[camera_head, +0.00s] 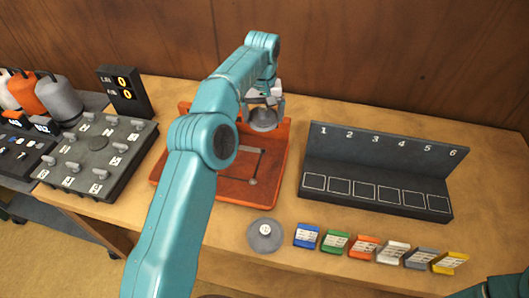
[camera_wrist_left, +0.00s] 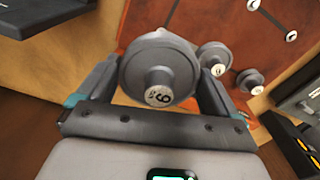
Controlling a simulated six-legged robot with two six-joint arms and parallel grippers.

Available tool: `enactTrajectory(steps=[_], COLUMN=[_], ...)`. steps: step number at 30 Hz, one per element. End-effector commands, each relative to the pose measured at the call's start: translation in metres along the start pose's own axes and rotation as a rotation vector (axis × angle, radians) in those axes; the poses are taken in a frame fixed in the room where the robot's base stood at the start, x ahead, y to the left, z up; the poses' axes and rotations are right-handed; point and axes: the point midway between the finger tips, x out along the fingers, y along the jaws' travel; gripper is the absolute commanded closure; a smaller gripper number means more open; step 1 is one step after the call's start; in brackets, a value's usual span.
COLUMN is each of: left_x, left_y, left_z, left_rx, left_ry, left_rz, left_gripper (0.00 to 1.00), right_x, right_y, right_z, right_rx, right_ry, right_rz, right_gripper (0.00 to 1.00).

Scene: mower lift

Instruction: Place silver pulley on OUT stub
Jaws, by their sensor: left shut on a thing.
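My left gripper (camera_head: 263,102) is shut on a silver-grey pulley (camera_head: 263,121) above the back right part of the orange board (camera_head: 282,160). In the left wrist view the held pulley (camera_wrist_left: 158,62) sits between the two fingers, its numbered hub facing the camera. Beyond it, two smaller grey round parts with pale ends (camera_wrist_left: 215,57) (camera_wrist_left: 249,81) show at the orange board. I cannot tell which part is the OUT stub, or whether the held pulley touches a stub. My right gripper is not in view.
A grey disc (camera_head: 265,236) lies on the table in front of the board. Several coloured blocks (camera_head: 306,236) line the front edge. A dark numbered rack (camera_head: 380,170) stands right, a knobbed panel (camera_head: 97,155) left. A wooden wall closes the back.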

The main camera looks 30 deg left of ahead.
Motion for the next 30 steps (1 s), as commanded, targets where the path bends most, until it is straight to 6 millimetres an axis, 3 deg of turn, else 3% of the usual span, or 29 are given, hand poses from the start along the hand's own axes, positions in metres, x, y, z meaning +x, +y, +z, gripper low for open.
enactTrajectory(steps=[1,6,18,22,30], left_x=[0.022,0.060,0.115,0.127,0.129], left_y=[-0.001,-0.001,0.002,0.002,0.002], left_z=[0.002,0.002,0.000,-0.001,-0.001], left_rx=[0.001,0.001,0.002,0.002,0.002], left_ry=[-0.004,-0.006,-0.007,-0.004,-0.004], left_rz=[-0.002,-0.003,-0.004,-0.003,-0.002], left_gripper=[0.48,0.48,0.48,0.48,0.48], right_x=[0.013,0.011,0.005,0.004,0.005], right_y=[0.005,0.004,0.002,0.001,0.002], right_z=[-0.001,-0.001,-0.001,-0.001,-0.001], right_rx=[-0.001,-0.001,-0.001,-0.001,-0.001], right_ry=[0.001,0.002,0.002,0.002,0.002], right_rz=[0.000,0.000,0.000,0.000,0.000], right_gripper=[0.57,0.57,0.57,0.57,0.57])
